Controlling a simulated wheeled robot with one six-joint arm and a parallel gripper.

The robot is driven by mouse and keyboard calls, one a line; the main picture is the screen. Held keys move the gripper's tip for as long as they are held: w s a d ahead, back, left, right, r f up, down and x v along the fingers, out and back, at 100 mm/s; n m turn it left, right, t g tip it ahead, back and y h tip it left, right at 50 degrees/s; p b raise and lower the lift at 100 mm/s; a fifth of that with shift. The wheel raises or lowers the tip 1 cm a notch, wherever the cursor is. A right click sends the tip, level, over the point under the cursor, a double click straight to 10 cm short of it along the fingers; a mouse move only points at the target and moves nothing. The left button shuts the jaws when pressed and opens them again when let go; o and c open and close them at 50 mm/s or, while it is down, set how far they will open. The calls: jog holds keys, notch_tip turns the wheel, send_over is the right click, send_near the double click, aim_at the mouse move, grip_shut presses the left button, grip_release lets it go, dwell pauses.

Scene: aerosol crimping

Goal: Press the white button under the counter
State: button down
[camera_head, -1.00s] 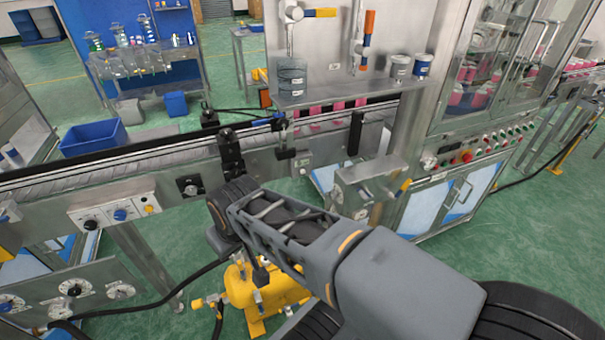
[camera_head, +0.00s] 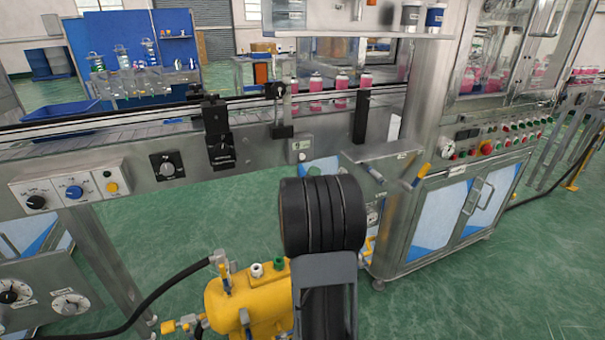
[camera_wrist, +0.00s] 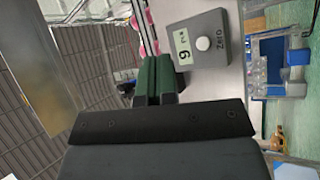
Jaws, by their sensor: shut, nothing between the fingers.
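The white button (camera_wrist: 203,43) is a round knob on a small grey box (camera_wrist: 210,72) in the wrist view. It sits beside a pale display reading 9, above the word "Zero". My gripper (camera_wrist: 158,62) is shut and empty; its dark green fingers lie left of the box in the picture, apart from the button. In the head view the same small box (camera_head: 300,147) is fixed to the front of the steel conveyor counter (camera_head: 245,182). The button is very small there.
A yellow tank (camera_head: 250,300) with valves and a black hose stands on the floor below. A knob panel (camera_head: 70,192) is at the left. Pink bottles (camera_head: 316,85) stand behind.

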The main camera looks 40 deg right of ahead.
aim_at(302, 157)
jog(key=shift+s+d+f+g+h, duration=0.45)
jog(key=shift+s+d+h, duration=0.25)
jog(key=shift+h, duration=0.2)
jog(key=w+d, duration=0.3)
jog(key=w, duration=0.5)
jog(key=shift+w+d, duration=0.15)
jog(key=shift+w, duration=0.1)
dwell(1.9)
jog(key=shift+w+d, duration=0.1)
jog(key=shift+w, duration=0.1)
